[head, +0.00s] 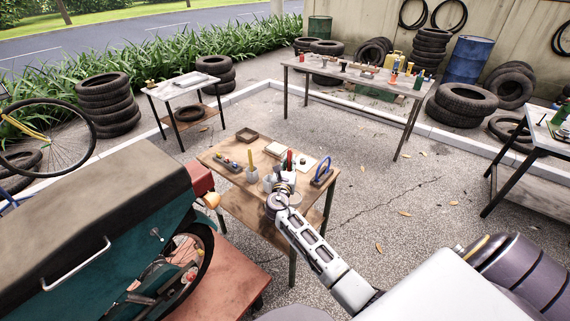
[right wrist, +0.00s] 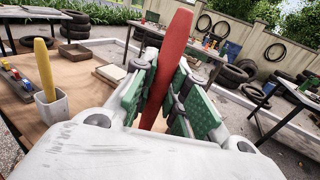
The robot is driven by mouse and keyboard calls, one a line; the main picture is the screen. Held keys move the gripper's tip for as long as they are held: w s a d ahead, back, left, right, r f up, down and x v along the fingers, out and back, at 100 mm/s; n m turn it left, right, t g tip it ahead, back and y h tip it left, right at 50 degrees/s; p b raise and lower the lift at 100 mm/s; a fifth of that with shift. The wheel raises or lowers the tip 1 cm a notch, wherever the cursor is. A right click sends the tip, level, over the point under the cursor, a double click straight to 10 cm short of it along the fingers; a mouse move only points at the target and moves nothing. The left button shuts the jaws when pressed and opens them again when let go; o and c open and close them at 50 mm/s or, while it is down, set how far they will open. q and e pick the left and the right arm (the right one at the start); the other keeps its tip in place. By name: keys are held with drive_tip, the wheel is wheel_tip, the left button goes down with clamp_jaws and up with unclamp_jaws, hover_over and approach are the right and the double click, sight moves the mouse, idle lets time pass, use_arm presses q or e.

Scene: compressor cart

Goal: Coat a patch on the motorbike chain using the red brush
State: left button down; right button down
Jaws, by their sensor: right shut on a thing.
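My right gripper (head: 284,184) is at the small wooden table, at its near side. In the right wrist view its green-padded fingers (right wrist: 165,100) are shut on the red brush (right wrist: 174,60), whose handle stands up, slightly tilted, between them. The red handle also shows in the head view (head: 290,157). The brush's lower end is hidden behind the gripper. The motorbike (head: 120,235), with teal bodywork and a dark cover, stands at the left on a red platform. Its chain is too small to make out clearly near the rear wheel (head: 190,265). My left gripper is not in view.
The wooden table (head: 225,152) also holds a yellow-handled tool (head: 250,158) in a grey cup (right wrist: 52,108), a blue-handled item (head: 322,172), a small wooden tray (head: 246,135) and a pale box. The red platform (head: 215,285) lies left of the table. Open ground is at the right.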

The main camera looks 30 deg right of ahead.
drive_tip(key=shift+s+d+m+g+h, duration=0.4)
drive_tip(key=shift+s+d+h, duration=0.1)
drive_tip(key=shift+s+d, duration=0.15)
drive_tip(key=shift+f, duration=0.1)
